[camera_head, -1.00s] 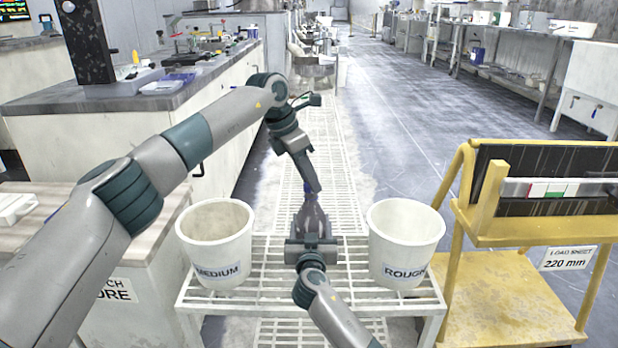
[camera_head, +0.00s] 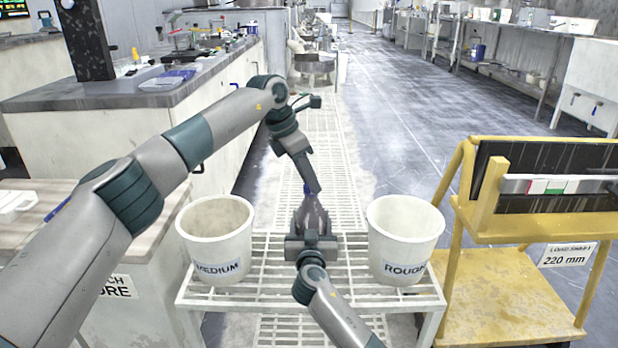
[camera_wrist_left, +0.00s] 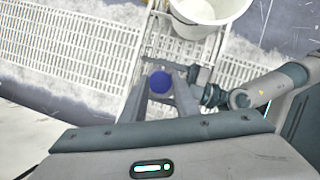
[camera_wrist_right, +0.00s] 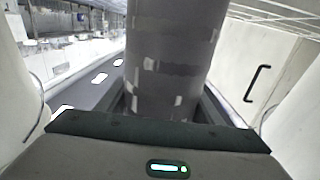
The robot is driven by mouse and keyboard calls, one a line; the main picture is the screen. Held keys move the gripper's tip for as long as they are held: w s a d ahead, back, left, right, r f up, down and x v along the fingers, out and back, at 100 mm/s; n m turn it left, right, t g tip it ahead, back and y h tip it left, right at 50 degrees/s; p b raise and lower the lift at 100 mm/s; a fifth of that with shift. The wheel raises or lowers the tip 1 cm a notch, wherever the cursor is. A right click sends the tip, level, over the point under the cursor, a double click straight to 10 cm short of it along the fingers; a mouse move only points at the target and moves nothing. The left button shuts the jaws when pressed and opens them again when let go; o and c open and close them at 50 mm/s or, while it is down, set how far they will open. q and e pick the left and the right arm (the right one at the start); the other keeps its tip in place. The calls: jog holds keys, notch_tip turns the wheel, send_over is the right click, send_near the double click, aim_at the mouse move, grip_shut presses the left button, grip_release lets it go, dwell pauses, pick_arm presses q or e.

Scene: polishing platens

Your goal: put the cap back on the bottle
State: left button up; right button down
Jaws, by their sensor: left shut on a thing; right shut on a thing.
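The bottle (camera_head: 311,217) is grey and stands upright above the white slatted bench, between two buckets. My right gripper (camera_head: 312,243) is shut around it; its grey body fills the middle of the right wrist view (camera_wrist_right: 172,55). The blue cap (camera_head: 308,188) is at the tip of my left gripper (camera_head: 312,187), right at the bottle's top. In the left wrist view the round blue cap (camera_wrist_left: 161,82) sits between the shut fingers. The bottle's mouth is hidden by the cap and fingers, so I cannot tell whether the cap is seated or just above it.
The MEDIUM bucket (camera_head: 217,262) stands left of the bottle and the ROUGH bucket (camera_head: 404,250) right of it, on the slatted bench (camera_head: 290,300). A yellow cart (camera_head: 510,305) is at the right. A counter (camera_head: 50,187) is at the left.

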pick_arm(q)
jog(key=shift+w+m+g, duration=0.1)
jog(key=shift+m+g, duration=0.4)
jog(key=shift+m, duration=1)
jog(key=o, duration=1)
jog(key=shift+r, duration=0.1)
jog(key=shift+r, duration=2.2)
jog(key=o, duration=0.6)
jog(key=shift+c, duration=0.2)
